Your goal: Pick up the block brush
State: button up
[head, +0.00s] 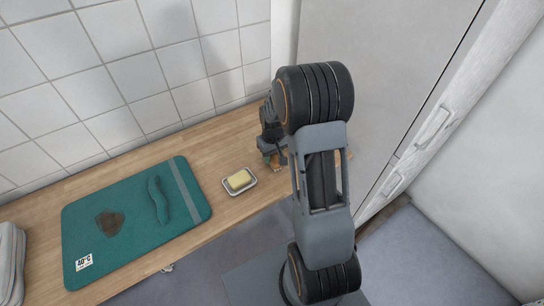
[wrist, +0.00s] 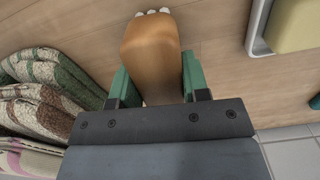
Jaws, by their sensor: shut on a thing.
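The block brush (wrist: 152,50) has a rounded brown wooden back, with a few white bristle tufts showing at its far end in the wrist view. My gripper (wrist: 155,74) is shut on it, with one green finger against each long side. In the head view, my gripper (head: 271,157) is over the right end of the wooden counter, mostly behind my arm, and the brush shows there only as small brown bits. I cannot tell whether the brush touches the counter.
A soap dish (head: 239,182) with yellow soap sits close by on the counter (head: 225,160). A teal mat (head: 130,250) with a dark stain lies further left. Folded striped cloths (wrist: 40,100) are stacked beside the brush in the wrist view. A tall grey cabinet (head: 390,70) stands at right.

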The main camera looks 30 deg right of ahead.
jog(key=shift+r, duration=0.45)
jog(key=s+a+r, duration=0.8)
jog(key=s+r, duration=0.3)
jog(key=shift+a+r, duration=0.35)
